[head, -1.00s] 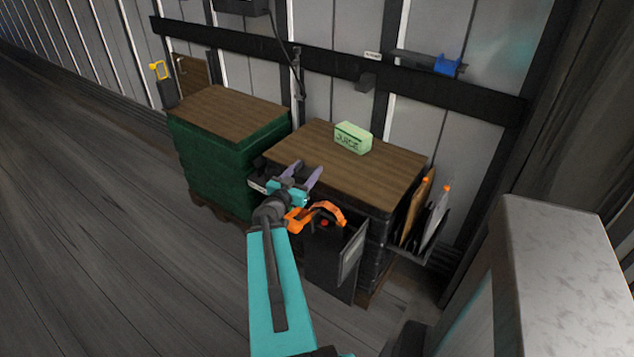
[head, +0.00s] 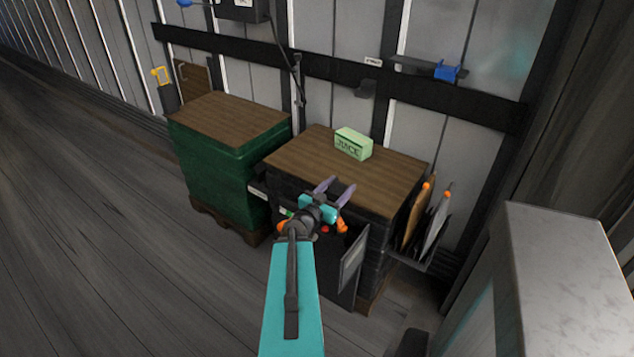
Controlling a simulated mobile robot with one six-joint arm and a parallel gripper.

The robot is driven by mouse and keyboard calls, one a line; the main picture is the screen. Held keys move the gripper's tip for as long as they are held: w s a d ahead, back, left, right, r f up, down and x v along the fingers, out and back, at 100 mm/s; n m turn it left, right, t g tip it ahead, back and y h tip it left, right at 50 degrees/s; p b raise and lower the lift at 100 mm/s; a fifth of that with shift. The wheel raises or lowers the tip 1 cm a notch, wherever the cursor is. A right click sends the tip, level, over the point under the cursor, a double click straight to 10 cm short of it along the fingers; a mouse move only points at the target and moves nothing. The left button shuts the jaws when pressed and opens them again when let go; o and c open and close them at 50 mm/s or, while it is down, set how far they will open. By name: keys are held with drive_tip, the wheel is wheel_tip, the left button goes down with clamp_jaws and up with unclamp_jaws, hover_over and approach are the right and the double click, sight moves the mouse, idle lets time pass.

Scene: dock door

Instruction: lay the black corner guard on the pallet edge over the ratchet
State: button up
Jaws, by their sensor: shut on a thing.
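My gripper (head: 336,189), with two purple fingers on a teal palm, is at the front side of the right pallet load (head: 392,190), just in front of its brown top edge. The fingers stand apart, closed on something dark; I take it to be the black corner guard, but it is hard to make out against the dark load. I cannot make out the ratchet; my wrist covers part of the load's front side.
A green pallet load (head: 222,165) is to the left. A rack of boards (head: 425,225) is at the right. Floor is clear at left.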

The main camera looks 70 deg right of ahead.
drive_tip(key=shift+w+d+f+b, duration=0.25)
drive_tip(key=shift+w+d+b, duration=0.25)
drive_tip(key=shift+b, duration=2.55)
drive_tip(key=w+b, duration=0.1)
drive_tip(key=b, duration=0.6)
drive_tip(key=shift+d, duration=0.35)
drive_tip(key=shift+w+d+f+b, duration=0.15)
drive_tip(key=shift+w+d+b, duration=0.6)
drive_tip(key=shift+w+d, duration=0.85)
drive_tip(key=shift+w+d+f+b, duration=0.2)
drive_tip(key=shift+w+d+b, duration=0.5)
drive_tip(key=shift+w+d, duration=0.85)
drive_tip(key=shift+w+d+f+b, duration=0.15)
drive_tip(key=shift+w+d+b, duration=0.6)
drive_tip(key=shift+w+d, duration=0.85)
drive_tip(key=shift+a, duration=0.1)
drive_tip(key=shift+f, duration=1.75)
